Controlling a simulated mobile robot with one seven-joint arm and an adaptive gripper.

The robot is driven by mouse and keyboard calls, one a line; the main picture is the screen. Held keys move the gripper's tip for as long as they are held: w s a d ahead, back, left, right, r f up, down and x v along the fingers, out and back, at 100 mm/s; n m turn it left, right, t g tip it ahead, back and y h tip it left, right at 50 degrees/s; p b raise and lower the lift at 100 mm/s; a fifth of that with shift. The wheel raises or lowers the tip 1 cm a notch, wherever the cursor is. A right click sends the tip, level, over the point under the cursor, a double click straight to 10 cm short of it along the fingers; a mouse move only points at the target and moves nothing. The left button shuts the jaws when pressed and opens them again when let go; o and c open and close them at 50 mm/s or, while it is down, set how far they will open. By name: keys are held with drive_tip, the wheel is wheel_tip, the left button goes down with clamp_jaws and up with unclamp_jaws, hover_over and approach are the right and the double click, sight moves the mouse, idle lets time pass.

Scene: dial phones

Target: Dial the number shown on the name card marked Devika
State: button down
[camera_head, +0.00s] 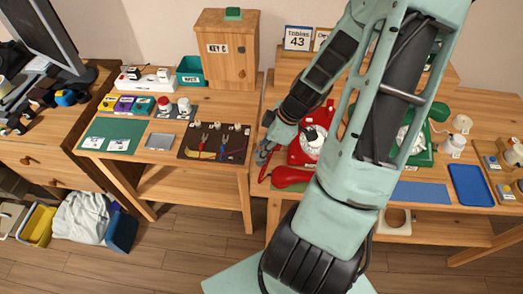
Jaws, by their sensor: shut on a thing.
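A red dial phone (302,152) stands on the right-hand wooden table, partly hidden behind my arm. A red handset (291,177) lies in front of it, off the phone. A green dial phone (421,156) stands further right, also partly covered by my arm. A name card reading Tobias 43 (298,38) stands on the back shelf. A second card (322,39) beside it is mostly hidden by my arm, and its name cannot be read. My gripper (264,158) is left of the red phone, shut on a thin red thing (263,175) that I cannot identify.
A dark mat with several tools (216,157) lies on the left table, beside my gripper. A wooden KEY C cabinet (226,52) stands behind it. A blue tray (470,185) and a blue mat (421,193) lie at right. A gap separates the tables.

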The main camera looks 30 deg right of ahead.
drive_tip(key=shift+f, duration=0.3)
drive_tip(key=c, duration=1.9)
unclamp_jaws()
drive_tip(key=shift+r, duration=0.1)
drive_tip(key=v, duration=1.2)
drive_tip(key=shift+w, duration=0.1)
